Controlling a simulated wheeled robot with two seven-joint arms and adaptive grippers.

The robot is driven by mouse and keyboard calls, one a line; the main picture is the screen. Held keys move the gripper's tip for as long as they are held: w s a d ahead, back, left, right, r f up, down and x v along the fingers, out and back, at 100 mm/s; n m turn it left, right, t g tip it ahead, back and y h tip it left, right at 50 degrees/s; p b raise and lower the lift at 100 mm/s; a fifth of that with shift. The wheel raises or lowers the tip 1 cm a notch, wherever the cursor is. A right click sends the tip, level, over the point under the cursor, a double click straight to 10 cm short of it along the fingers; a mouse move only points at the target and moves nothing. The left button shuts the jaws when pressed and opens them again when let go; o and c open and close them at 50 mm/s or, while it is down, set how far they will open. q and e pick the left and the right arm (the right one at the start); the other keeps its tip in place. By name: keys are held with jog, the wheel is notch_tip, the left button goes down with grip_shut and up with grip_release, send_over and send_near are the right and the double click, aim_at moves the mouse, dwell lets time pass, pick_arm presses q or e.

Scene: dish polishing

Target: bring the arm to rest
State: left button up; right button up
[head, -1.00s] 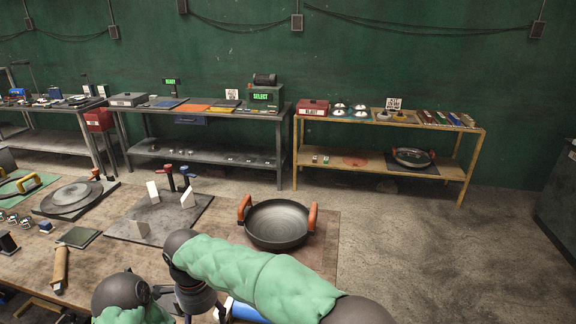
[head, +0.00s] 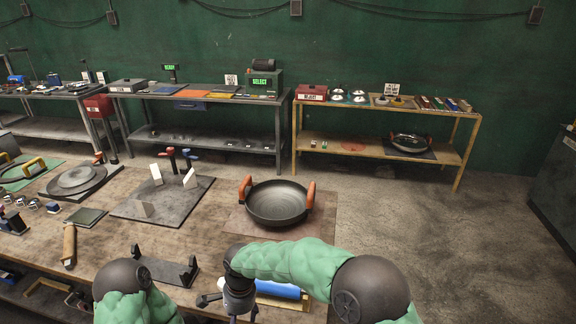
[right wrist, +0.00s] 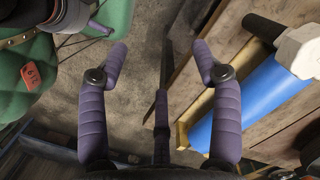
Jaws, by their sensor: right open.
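My right arm, in a green sleeve, reaches in from the lower right in the head view and bends down at its wrist near the table's front edge. Floor shows beyond the fingertips. Part of my left arm shows at the lower left of the head view, but its gripper is out of the picture.
A dark two-handled pan (head: 276,204) sits on the workbench (head: 110,242). A blue cylinder (head: 278,289) lies close beside my right wrist; it also shows in the right wrist view (right wrist: 240,102). A dark cradle stand (head: 166,269) is left of it. Open floor lies right.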

jog(key=s+d+f+n+y, duration=0.2)
jog(key=s+d+f+n, duration=0.1)
jog(key=d+f, duration=1)
jog(key=s+d+f+n+t+b, duration=0.1)
jog(key=s+d+f+n+b, duration=0.2)
jog(key=s+d+f, duration=0.7)
jog(key=shift+s+d+f+y+b, duration=0.2)
jog(key=shift+s+f+y+b, duration=0.15)
jog(key=shift+s+f, duration=1.8)
jog(key=shift+w, duration=0.1)
